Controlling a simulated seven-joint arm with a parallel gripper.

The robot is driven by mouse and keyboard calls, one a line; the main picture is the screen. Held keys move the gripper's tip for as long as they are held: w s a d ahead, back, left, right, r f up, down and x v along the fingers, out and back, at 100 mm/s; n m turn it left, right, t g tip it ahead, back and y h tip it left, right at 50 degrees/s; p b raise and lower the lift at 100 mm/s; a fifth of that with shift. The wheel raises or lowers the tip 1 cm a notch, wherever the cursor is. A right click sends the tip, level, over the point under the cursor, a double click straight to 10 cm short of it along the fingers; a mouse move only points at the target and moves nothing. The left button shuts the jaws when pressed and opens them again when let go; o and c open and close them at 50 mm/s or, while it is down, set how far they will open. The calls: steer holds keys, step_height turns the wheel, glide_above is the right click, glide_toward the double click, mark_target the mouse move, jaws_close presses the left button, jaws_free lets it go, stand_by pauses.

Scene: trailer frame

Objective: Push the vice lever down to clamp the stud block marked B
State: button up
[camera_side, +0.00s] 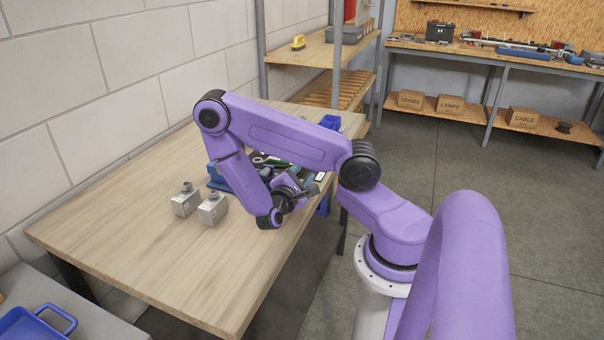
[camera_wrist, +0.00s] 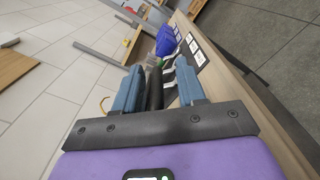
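Two grey metal blocks, each with a stud on top, stand on the wooden table in the side view: a left one (camera_side: 185,200) and a right one (camera_side: 212,209). I cannot read any letter on them. A blue piece (camera_side: 219,179), perhaps part of the vice, shows just behind them, partly hidden by my arm. I cannot make out the lever for certain. My gripper (camera_wrist: 157,88) is low over the table, to the right of the blocks. Its two blue-grey fingers are apart in the wrist view. A dark bar shows between them; I cannot tell whether they touch it.
Dark tools clutter the table behind my arm. A blue bin (camera_side: 330,122) stands at the table's far end, and a blue object (camera_wrist: 165,40) lies beyond my fingers. White cards (camera_wrist: 195,48) lie along the table edge. The near table (camera_side: 165,260) is clear.

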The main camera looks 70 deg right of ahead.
steer(key=a, duration=1.7)
steer(key=shift+a, duration=0.25)
steer(key=shift+s+a+r+m+g+y, duration=0.35)
steer(key=shift+r+y, duration=0.25)
steer(key=shift+y, duration=0.4)
steer(key=s+a+r+n+y, duration=0.5)
steer(key=s+a+r+y, duration=0.4)
steer(key=y, duration=0.7)
steer(key=s+t, duration=0.1)
steer(key=s, duration=0.1)
steer(key=shift+s+a+r, duration=0.2)
steer(key=shift+s+a, duration=0.05)
steer(key=shift+s, duration=0.05)
